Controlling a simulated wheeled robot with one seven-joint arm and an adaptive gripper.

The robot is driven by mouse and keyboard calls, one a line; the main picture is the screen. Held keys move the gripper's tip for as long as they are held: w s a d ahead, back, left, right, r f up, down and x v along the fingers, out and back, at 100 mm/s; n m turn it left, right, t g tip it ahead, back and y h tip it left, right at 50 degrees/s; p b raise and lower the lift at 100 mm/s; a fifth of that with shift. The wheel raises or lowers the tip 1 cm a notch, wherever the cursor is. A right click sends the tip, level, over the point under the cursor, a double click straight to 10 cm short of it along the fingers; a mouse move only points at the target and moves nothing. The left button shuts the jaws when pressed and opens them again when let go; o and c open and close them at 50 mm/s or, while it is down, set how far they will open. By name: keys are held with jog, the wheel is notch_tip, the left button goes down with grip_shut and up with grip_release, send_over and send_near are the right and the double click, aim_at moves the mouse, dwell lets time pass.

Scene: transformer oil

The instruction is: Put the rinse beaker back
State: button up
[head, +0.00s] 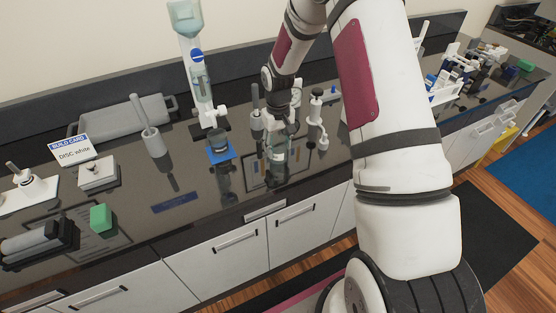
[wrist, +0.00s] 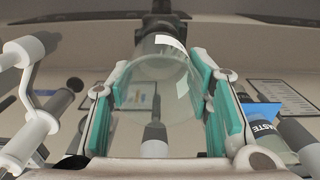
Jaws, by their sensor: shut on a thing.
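The rinse beaker is a clear glass beaker (head: 278,154) at the middle of the dark counter in the head view. It fills the middle of the wrist view (wrist: 165,75). My gripper (head: 279,140) is shut on it, with the teal finger pads (wrist: 165,95) on either side of the glass. The beaker looks upright, over or beside a dark outlined mat (head: 252,178) on the counter. I cannot tell whether its base touches the counter. My fingers and wrist hide its upper part in the head view.
A white pump stand (head: 317,120) stands close on the right. A tall dispenser (head: 197,75) stands behind left.

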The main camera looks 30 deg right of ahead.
jog(key=shift+f, duration=0.4)
jog(key=shift+f, duration=0.3)
jog(key=o, duration=1.7)
notch_tip(320, 180, up, 12)
jog(key=shift+r, duration=0.1)
